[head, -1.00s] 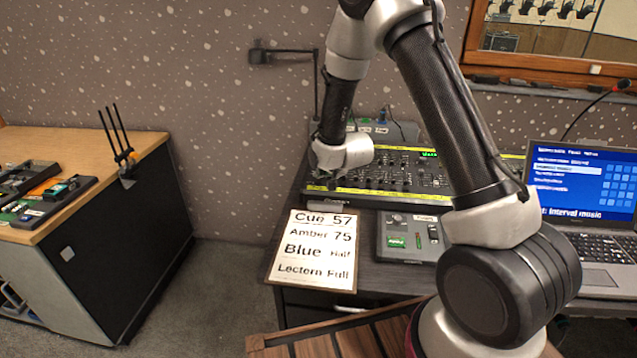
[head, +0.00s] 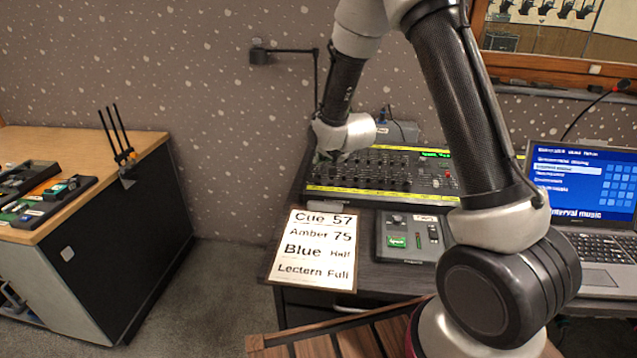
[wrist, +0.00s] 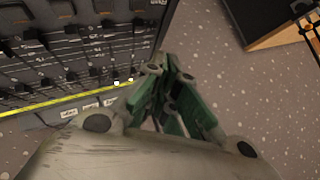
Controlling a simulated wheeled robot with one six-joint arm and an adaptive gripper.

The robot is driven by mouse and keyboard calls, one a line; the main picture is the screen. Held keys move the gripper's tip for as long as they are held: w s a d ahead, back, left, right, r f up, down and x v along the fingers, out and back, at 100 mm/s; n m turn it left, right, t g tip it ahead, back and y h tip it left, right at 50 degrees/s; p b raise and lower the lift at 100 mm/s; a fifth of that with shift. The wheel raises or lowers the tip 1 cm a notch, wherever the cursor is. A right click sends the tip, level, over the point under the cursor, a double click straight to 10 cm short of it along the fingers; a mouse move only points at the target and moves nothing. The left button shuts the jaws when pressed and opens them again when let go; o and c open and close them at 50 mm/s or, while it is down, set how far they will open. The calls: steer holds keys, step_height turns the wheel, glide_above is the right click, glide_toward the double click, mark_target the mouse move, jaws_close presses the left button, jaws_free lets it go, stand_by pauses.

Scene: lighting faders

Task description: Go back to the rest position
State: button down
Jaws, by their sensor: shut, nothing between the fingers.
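My gripper (wrist: 178,80) is shut with nothing between its green fingers in the wrist view. In the head view my gripper (head: 325,157) hangs above the left end of the lighting desk (head: 420,176), partly hidden by my own wrist. The lighting desk has rows of dark faders and knobs, with yellow strips along its edges.
A small control box (head: 408,241) and a laptop (head: 585,190) stand to the right. A gooseneck lamp (head: 285,52) is behind. A wooden-topped cabinet (head: 120,150) stands at left, with free carpet (head: 225,285) between.

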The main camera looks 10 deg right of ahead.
stand_by(0.6)
steer(key=s+f+n+g, duration=0.1)
steer(key=s+f, duration=0.1)
steer(key=s, duration=0.1)
steer(key=s+d+f+n+g, duration=0.1)
steer(key=s+g, duration=0.1)
steer(key=s, duration=0.1)
steer(key=s+f+n+g+h, duration=0.1)
steer(key=s+f+g, duration=0.1)
steer(key=s, duration=0.1)
steer(key=shift+s+d+f, duration=0.2)
steer(key=shift+s+f, duration=0.1)
steer(key=shift+s, duration=0.05)
steer(key=s+d+r+n, duration=0.1)
steer(key=s+d+r, duration=0.3)
steer(key=s+r, duration=0.5)
steer(key=s+d+r+n, duration=0.1)
steer(key=s+d+r, duration=0.3)
steer(key=s+r, duration=0.5)
steer(key=s+d+r+n+h, duration=0.1)
steer(key=s+d+r, duration=0.3)
steer(key=s+r, duration=0.5)
steer(key=shift+s+d, duration=0.2)
steer(key=shift+s, duration=1.95)
